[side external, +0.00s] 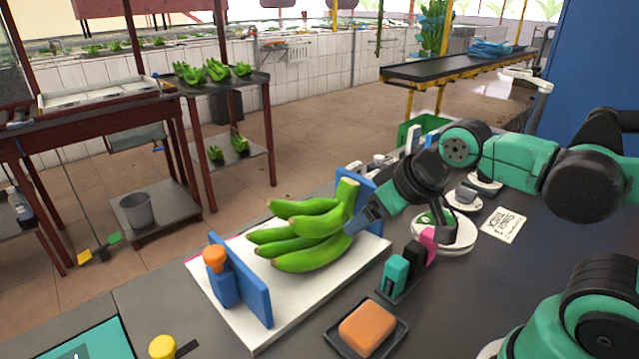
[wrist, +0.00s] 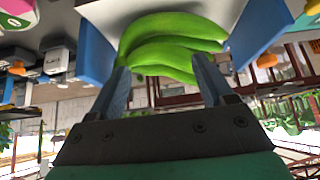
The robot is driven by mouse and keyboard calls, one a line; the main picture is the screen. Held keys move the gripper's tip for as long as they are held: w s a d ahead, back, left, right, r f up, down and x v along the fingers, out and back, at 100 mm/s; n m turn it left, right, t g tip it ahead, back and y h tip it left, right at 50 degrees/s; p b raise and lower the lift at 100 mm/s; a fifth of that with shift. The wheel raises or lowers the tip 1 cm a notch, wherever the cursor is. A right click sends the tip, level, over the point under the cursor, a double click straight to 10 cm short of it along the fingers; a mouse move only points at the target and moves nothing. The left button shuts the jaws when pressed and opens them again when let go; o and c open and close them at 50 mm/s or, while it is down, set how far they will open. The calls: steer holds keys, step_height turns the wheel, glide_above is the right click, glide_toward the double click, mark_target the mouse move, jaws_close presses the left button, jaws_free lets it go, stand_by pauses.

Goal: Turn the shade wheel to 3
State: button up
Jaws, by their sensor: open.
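I cannot make out for certain which thing is the shade wheel, and no numbers are readable. A white round piece with green on it (side external: 428,219) stands partly hidden behind my wrist in the side view. A bunch of green bananas (side external: 305,236) lies on a white board (side external: 263,332) between blue uprights. My gripper (side external: 367,214) is at the stem end of the bunch, its fingers pointing toward it. In the wrist view my gripper (wrist: 163,78) is open, with the bananas (wrist: 172,45) beyond the fingertips and nothing visibly held.
An orange block in a black tray (side external: 367,328) and a rack with teal, black and pink pieces (side external: 408,268) stand near the board. An orange-topped blue post (side external: 217,275) is at its left. White round pieces and a written card (side external: 503,225) lie to the right.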

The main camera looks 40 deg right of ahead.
steer(key=shift+c, duration=1.3)
steer(key=shift+w+d, duration=0.1)
steer(key=shift+d, duration=0.25)
steer(key=shift+c, duration=0.3)
steer(key=g, duration=0.7)
glide_above(448, 213)
step_height(448, 213, down, 4)
steer(key=shift+a+f, duration=0.15)
steer(key=shift+f, duration=2.9)
jaws_close()
